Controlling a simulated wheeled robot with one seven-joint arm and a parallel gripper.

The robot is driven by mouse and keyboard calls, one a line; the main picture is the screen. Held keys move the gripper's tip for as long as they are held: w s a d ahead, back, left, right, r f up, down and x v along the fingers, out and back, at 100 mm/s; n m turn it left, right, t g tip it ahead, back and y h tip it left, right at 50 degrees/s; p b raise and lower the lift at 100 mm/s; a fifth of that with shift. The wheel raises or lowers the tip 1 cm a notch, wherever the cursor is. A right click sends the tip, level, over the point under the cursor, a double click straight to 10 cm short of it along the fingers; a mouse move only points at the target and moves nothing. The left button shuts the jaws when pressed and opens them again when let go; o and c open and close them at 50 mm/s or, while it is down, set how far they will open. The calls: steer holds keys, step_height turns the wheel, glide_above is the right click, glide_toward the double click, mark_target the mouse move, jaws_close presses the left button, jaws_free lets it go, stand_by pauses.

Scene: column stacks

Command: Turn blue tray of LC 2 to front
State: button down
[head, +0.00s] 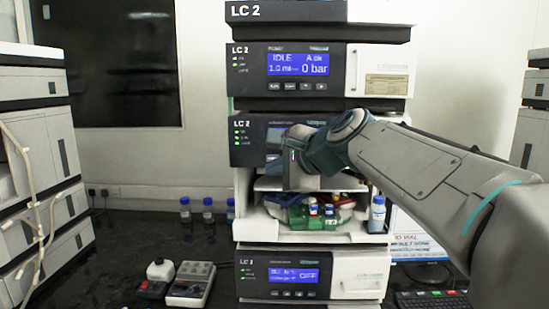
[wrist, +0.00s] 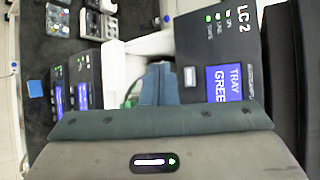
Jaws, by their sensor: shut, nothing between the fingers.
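The LC 2 stack (head: 250,140) stands in the middle of the head view. In its open bay is a round carousel (head: 345,214) with coloured trays. The green tray (head: 318,223) is at the front, with several small vials. The blue tray (head: 283,199) shows at the left, behind the green one and partly hidden by my gripper. My gripper (head: 298,185) is in front of the bay opening, shut and empty. In the wrist view its shut blue-grey fingers (wrist: 160,84) point toward the bay. The LC 2 display (wrist: 224,84) there reads "TRAY GREE", cut off by my gripper.
Several blue-capped bottles (head: 208,212) stand left of the stack. Small bench devices (head: 190,284) sit at the front left. A monitor (head: 412,240) and keyboard (head: 430,299) are at the right.

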steer(key=shift+w+p, duration=0.35)
steer(key=shift+w, duration=2.05)
steer(key=shift+w, duration=0.1)
steer(key=shift+w+d, duration=0.1)
steer(key=shift+w, duration=0.2)
steer(key=shift+w, duration=0.4)
stand_by(0.7)
steer(key=shift+s, duration=0.85)
steer(key=shift+s+b, duration=0.45)
steer(key=shift+s, duration=2.05)
